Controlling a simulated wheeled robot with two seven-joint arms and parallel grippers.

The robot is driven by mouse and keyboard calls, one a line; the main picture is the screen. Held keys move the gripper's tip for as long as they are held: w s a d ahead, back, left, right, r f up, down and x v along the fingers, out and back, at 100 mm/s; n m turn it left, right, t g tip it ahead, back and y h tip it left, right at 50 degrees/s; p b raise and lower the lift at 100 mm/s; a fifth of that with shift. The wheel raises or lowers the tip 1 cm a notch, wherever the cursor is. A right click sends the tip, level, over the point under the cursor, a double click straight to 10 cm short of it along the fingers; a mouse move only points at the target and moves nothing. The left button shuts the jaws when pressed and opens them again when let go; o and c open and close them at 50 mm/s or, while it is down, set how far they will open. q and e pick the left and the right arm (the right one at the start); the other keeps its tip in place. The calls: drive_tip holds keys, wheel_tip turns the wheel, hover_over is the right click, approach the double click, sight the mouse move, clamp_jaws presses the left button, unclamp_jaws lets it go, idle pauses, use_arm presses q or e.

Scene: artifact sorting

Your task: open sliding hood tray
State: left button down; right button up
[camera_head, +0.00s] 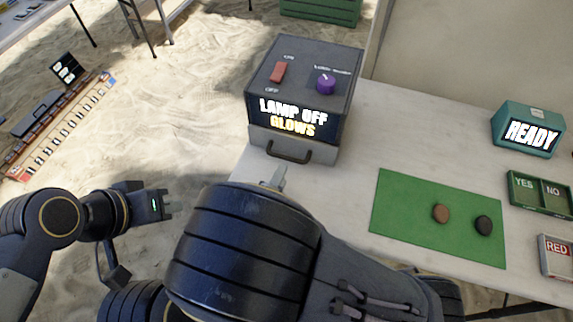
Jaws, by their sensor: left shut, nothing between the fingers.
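The hood (262,83) is a dark box on the table, with a red switch, a purple knob and a lit sign reading "LAMP OFF GLOWS". Its sliding tray (322,154) shows as a light grey front below the sign, with a dark bar handle (289,157). The tray front looks about flush with the box. My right gripper (278,177) is just in front of and below the handle, apart from it in the picture. My arm hides most of it, so its opening is unclear. My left gripper (166,204) is shut and empty, left of the table.
A green mat (405,215) holds a brown stone (440,212) and a black stone (483,225). A teal "READY" display (528,130), a YES/NO tray (514,188) and a tray marked RED (543,250) stand at the right. Bare tabletop lies between hood and mat.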

sight(289, 160)
drive_tip(key=x, duration=0.5)
drive_tip(key=shift+w, duration=0.2)
clamp_jaws()
